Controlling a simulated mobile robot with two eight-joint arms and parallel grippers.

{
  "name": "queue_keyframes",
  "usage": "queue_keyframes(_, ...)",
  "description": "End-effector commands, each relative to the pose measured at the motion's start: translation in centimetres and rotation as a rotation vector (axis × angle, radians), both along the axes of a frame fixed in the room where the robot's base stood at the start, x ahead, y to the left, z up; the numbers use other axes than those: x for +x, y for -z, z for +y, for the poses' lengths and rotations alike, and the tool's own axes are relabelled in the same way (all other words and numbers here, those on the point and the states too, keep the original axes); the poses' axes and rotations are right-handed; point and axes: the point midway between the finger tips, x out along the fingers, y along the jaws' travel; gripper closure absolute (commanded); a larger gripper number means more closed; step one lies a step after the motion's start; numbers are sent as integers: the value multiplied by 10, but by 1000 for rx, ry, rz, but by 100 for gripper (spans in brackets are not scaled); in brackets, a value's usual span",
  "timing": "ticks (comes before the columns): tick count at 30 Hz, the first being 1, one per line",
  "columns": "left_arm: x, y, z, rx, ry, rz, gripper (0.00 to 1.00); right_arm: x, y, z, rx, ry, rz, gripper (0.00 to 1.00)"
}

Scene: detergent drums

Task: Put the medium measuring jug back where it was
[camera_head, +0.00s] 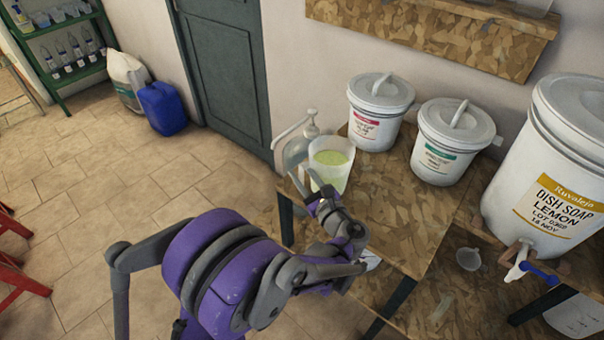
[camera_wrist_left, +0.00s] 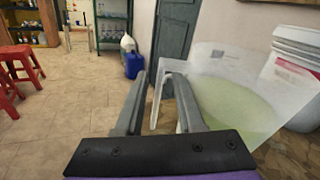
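A clear measuring jug (camera_head: 331,167) holding yellow-green liquid stands upright at the table's left edge. It fills the right of the left wrist view (camera_wrist_left: 235,100), with its pale handle (camera_wrist_left: 158,100) toward my fingers. My left gripper (camera_head: 305,186) is beside the jug on its near left side. In the wrist view its two fingers (camera_wrist_left: 160,98) are spread, with the handle showing between and beyond them; contact is not clear. Which is the medium jug cannot be told by size alone. My right gripper is out of view.
Two white lidded tubs (camera_head: 378,112) (camera_head: 452,142) stand at the back of the wooden table (camera_head: 400,205). The large drum (camera_head: 548,165) stands at right. The tabletop before the tubs is clear.

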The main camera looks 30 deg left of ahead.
Motion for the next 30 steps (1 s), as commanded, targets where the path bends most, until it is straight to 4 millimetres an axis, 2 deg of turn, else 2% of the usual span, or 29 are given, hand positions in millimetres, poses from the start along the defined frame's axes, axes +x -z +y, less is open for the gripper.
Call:
queue_keyframes(10,0,-1,-1,0,1,0,56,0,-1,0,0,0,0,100)
queue_keyframes(13,-4,-1,-9,0,3,0,56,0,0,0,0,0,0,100)
queue_keyframes(24,-37,-1,-77,-1,5,-1,56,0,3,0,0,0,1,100)
queue_keyframes(30,-51,-1,-101,0,3,0,56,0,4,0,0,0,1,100)
